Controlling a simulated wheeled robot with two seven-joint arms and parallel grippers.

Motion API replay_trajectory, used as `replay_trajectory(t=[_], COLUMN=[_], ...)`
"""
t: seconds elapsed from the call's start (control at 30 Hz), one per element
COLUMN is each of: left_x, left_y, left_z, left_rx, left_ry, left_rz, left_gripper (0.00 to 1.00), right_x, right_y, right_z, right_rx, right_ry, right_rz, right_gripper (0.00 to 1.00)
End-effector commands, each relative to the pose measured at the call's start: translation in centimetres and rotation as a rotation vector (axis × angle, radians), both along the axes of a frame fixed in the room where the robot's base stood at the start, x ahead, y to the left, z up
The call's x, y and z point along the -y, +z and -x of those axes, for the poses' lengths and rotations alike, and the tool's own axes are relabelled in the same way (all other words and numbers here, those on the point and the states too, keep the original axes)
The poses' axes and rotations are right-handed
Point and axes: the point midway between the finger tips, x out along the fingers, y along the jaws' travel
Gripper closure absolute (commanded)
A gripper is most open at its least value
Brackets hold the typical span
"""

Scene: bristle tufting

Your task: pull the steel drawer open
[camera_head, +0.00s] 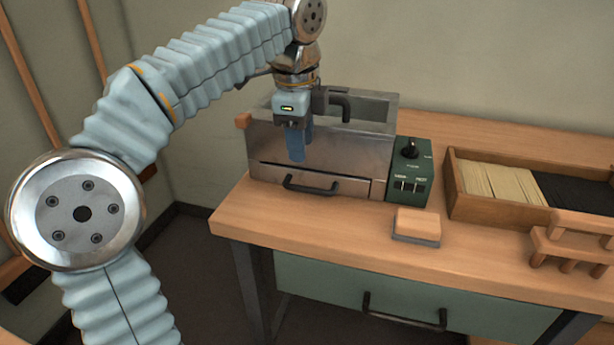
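The steel drawer (345,188) is a low front at the bottom of a grey steel box (350,152) on the wooden table. It looks shut, with its front about flush with the box. A dark bar handle (311,187) sticks out from the drawer front. My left gripper (297,158) points down in front of the box, above the handle and apart from it. Its blue fingers overlap in this view, so I cannot tell whether they are open or shut. Nothing shows held in them. My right gripper is out of view.
A green control box (410,172) with a knob stands right of the steel box. A tan block (416,224) lies in front of it. A wooden bristle tray (496,212) and wooden rack (572,243) are at the right. The tabletop before the drawer is clear.

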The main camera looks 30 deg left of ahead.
Motion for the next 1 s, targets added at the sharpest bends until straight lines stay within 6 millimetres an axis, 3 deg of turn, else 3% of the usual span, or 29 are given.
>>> replay_trajectory(t=[0.1, 0.4, 0.6, 0.83, 0.87, 1.0], left_x=[-0.2, -0.4, -0.5, -0.4, -0.4, -0.4], left_y=[-3.3, -8.7, -9.9, -9.9, -9.9, -9.9], left_z=[-0.5, -1.5, -1.8, -1.8, -1.8, -1.8], left_rx=[-0.005, -0.004, -0.002, -0.001, -0.001, -0.001], left_ry=[0.002, 0.002, 0.002, 0.002, 0.002, 0.002], left_rz=[0.001, 0.001, 0.002, 0.002, 0.002, 0.002], left_gripper=[0.6, 0.6, 0.6, 0.6, 0.61, 0.83], right_x=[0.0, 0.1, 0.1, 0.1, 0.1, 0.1], right_y=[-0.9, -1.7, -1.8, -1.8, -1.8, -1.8], right_z=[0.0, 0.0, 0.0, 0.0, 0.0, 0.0], right_rx=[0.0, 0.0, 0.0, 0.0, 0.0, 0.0], right_ry=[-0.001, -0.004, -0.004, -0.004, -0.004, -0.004], right_rz=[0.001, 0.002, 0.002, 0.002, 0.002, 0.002], right_gripper=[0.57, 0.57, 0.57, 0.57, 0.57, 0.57])
